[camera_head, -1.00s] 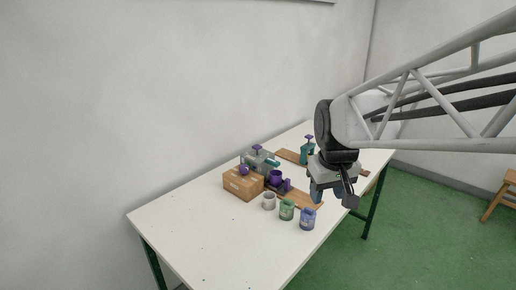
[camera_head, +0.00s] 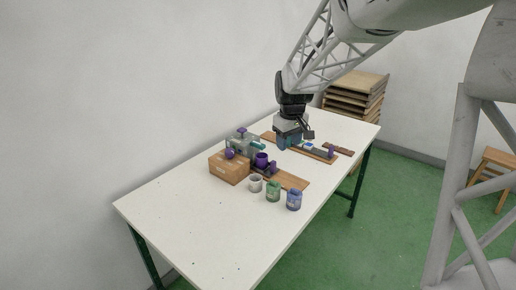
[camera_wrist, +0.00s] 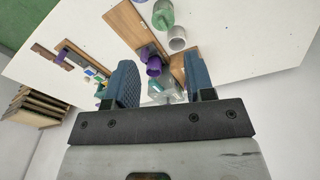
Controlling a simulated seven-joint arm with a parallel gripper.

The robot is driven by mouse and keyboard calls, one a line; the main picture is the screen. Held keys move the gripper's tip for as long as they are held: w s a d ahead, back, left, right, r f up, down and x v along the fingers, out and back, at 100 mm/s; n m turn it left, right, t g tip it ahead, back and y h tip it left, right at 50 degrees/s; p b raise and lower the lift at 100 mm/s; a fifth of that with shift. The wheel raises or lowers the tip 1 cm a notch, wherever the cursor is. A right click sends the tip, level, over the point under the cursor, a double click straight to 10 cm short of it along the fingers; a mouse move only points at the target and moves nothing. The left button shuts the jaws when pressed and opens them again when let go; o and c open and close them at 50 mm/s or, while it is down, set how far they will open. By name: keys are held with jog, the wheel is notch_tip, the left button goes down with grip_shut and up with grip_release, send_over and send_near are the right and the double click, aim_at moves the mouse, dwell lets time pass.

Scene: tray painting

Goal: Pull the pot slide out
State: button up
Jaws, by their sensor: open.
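A purple pot (camera_head: 261,159) stands on a dark slide (camera_head: 262,169) with a purple upright handle (camera_head: 273,167), at a wooden board (camera_head: 292,181) on the table's middle. The purple pot also shows in the wrist view (camera_wrist: 153,67), beyond and between my fingers, with the board (camera_wrist: 135,24) above it. My gripper (camera_head: 290,143) is open and empty, fingers pointing down, over the far wooden board and apart from the pot. In the wrist view my two blue fingers (camera_wrist: 160,85) are wide apart. My gripper hides part of the far board.
Grey (camera_head: 255,184), green (camera_head: 273,191) and blue (camera_head: 294,200) cups stand in front. A dark rail (camera_head: 314,150) with a purple knob (camera_head: 331,152) lies right of my gripper. The near tabletop is clear.

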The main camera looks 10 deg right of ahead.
jog(key=w+f+n, duration=0.2)
jog(key=w+f, duration=0.5)
jog(key=w, duration=0.4)
jog(key=n+g, duration=0.1)
jog(key=n, duration=0.1)
send_over(273, 161)
jog(key=f, duration=1.1)
jog(key=shift+s+f, duration=0.2)
jog(key=shift+f, duration=0.1)
jog(key=shift+f, duration=0.1)
jog(key=shift+f, duration=3.8)
grip_shut()
